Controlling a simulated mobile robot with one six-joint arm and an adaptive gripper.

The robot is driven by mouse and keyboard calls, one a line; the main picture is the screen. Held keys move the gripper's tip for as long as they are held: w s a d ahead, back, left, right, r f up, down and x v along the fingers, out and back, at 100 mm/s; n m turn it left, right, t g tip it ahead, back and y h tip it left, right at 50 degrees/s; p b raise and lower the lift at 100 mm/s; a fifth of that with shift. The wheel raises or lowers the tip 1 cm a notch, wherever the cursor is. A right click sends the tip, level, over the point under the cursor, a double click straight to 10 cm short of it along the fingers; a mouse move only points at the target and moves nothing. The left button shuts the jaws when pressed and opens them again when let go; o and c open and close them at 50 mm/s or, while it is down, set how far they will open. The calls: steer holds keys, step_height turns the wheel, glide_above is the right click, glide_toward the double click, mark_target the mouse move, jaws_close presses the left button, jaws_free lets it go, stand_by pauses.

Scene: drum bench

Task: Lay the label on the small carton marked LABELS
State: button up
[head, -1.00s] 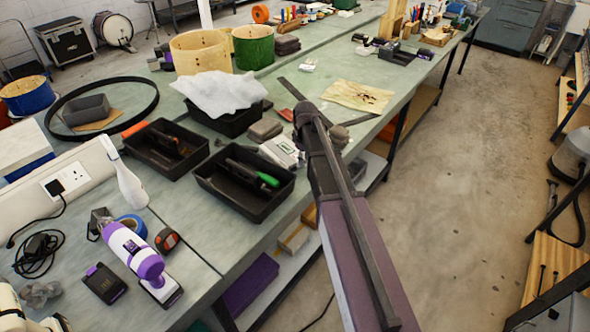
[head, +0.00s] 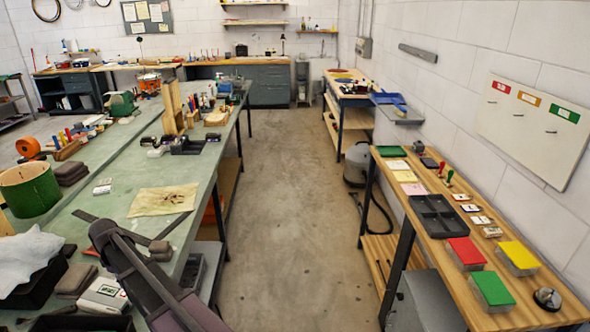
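A small white carton (head: 103,295) with a dark-edged green and white mark on top lies on the left bench at the lower left of the head view. Its print is too small to read, so I cannot tell whether it says LABELS. I cannot pick out the loose label for certain. Several small white cards (head: 470,208) lie on the wooden bench at right. A dark and purple link of my arm crosses the lower left, beside the carton. My gripper's fingers do not show.
The green-topped left bench (head: 120,205) holds a tan cloth (head: 163,200), a green drum (head: 29,190) and tools. The right wooden bench (head: 440,235) holds a black divided tray (head: 440,220) and red, yellow and green lidded boxes. The concrete aisle (head: 285,220) between is clear.

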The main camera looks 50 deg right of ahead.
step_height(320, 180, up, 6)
steer(key=p, duration=0.4)
steer(key=shift+p, duration=0.35)
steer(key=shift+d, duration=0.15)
